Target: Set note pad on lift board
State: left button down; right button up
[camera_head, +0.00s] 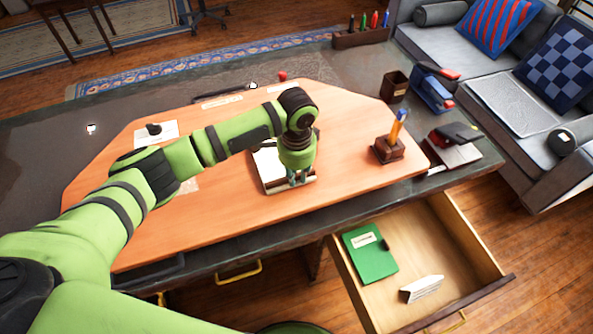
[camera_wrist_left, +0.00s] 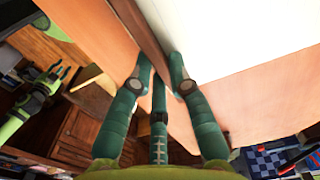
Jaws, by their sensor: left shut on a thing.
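The note pad (camera_head: 271,174), a white-topped pad with a brown edge, is at the middle of the orange-brown board on the desk, which I take as the lift board (camera_head: 350,130). My left gripper (camera_head: 298,180) points down at its right part and is shut on its edge. In the left wrist view, the fingers (camera_wrist_left: 159,75) pinch the brown edge strip beside the white top (camera_wrist_left: 235,35). I cannot tell whether the pad touches the board. My right gripper (camera_wrist_left: 60,74) shows small at the left of the wrist view, its fingers apart and empty.
A pen holder (camera_head: 388,150) stands at the board's right end.

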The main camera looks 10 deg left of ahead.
pick_arm(q)
jog(key=shift+f, duration=0.15)
jog(key=c, duration=1.2)
grip_release()
jog(key=shift+f, duration=0.15)
jog(key=shift+o, duration=0.2)
notch_tip(320, 180, up, 12)
jog(key=b, duration=0.1)
jog(key=shift+r+b, duration=0.2)
jog(key=shift+b, duration=0.2)
